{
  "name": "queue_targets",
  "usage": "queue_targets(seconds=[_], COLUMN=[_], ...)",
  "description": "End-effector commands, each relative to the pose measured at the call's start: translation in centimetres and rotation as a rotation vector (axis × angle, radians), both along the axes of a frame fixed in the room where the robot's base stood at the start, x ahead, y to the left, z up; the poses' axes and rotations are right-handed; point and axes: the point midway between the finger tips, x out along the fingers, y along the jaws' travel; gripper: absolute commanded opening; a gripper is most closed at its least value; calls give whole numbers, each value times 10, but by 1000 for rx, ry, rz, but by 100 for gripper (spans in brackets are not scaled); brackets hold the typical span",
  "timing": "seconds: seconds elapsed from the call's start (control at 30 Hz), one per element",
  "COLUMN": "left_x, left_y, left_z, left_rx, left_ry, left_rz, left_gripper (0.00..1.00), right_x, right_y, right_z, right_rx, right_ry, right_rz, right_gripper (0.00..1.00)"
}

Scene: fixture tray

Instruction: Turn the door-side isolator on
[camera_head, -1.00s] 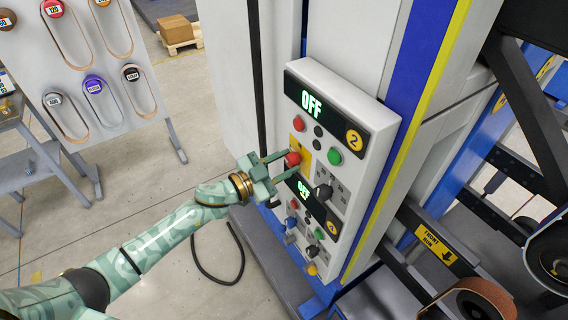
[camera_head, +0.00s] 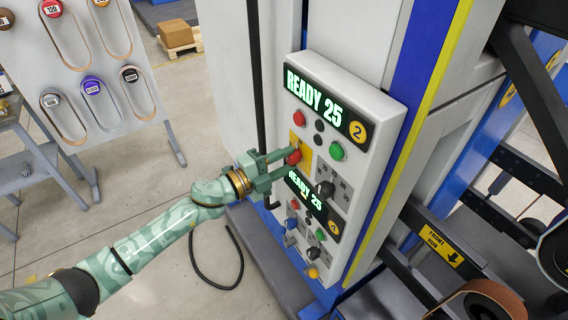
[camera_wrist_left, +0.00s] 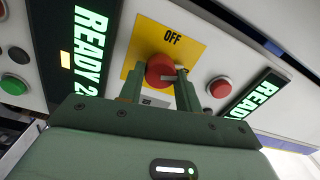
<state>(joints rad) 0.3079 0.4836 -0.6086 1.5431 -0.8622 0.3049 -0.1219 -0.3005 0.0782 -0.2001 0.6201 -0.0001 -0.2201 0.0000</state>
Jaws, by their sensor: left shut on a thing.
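The isolator is a red round knob (camera_head: 293,157) on a yellow plate (camera_head: 306,151), set between the two displays on the white control panel's face. My left gripper (camera_head: 291,160) is at the knob with its fingers on either side, shut on it. In the left wrist view the red knob (camera_wrist_left: 160,70) sits between the fingertips, and a pale mark shows on it. The yellow plate (camera_wrist_left: 190,60) there reads OFF; other lettering is hidden. The upper display (camera_head: 326,106) and lower display (camera_head: 306,194) both read READY 25. My right gripper is not in view.
Close around the knob are a red button (camera_head: 299,118), a green button (camera_head: 337,152) and a black selector (camera_head: 325,189). More controls sit below the lower display. A belt rack (camera_head: 90,60) stands at left. A black cable (camera_head: 215,281) lies on the floor.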

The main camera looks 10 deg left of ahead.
Motion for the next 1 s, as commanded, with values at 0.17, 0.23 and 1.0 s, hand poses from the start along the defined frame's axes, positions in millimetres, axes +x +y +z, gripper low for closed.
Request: queue_targets(seconds=[0.17,0.23,1.0], left_x=[0,0,0], left_y=[0,0,0], left_z=[-3,-3,-2], left_rx=[99,132,252], left_ry=[-96,-128,-247], left_rz=[-2,-1,-1], left_gripper=[11,11,11], right_x=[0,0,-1], right_y=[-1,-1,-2], right_z=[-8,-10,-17], right_rx=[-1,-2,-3], right_ry=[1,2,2], right_rz=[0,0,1], right_gripper=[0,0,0])
